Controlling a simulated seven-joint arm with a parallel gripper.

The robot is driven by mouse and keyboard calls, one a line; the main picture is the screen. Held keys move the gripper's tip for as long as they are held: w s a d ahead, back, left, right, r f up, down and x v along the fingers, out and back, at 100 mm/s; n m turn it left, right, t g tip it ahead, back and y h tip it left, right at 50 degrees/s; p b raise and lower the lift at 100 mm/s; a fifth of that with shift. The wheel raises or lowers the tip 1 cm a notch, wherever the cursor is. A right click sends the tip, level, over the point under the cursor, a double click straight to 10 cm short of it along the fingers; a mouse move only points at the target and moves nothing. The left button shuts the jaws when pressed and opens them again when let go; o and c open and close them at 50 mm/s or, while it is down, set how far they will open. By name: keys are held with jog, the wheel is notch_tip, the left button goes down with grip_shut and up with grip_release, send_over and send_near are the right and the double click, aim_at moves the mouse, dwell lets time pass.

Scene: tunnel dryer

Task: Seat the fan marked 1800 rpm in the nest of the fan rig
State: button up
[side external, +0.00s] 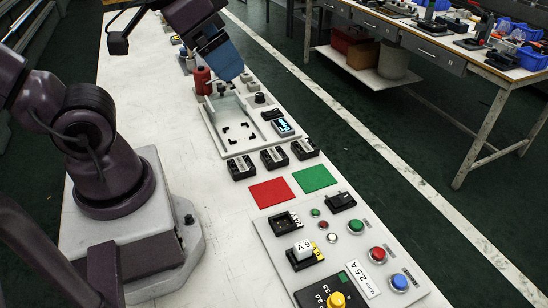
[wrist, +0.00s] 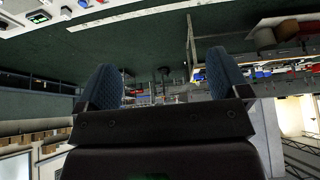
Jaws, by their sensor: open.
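In the side external view three small black units (side external: 273,157) stand in a row on the bench and look like the fans. Any rpm marking is too small to read, so I cannot tell which is 1800. Behind them is a pale rig plate (side external: 213,131) with black corner brackets (side external: 238,133) that look like an empty nest. A lit blue display (side external: 284,127) is at its right. My gripper (side external: 230,74) is above the far end of the plate, apart from the fans. In the wrist view my gripper (wrist: 165,78) has its blue fingers wide apart with nothing between them.
A red bottle-like cylinder (side external: 202,81) stands close to my gripper. A red mat (side external: 272,193) and a green mat (side external: 314,178) lie in front of the black units. A control panel (side external: 338,250) with buttons is nearest.

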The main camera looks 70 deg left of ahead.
jog(key=n+g+y, duration=0.5)
jog(key=n+g, duration=0.1)
jog(key=n, duration=1.2)
send_near(274, 154)
jog(key=x, duration=0.4)
jog(key=shift+d, duration=0.15)
jog(key=shift+h, duration=0.3)
jog(key=shift+a+x, duration=0.2)
jog(key=shift+x, duration=2.5)
jog(key=shift+r, duration=0.15)
jog(key=c, duration=1)
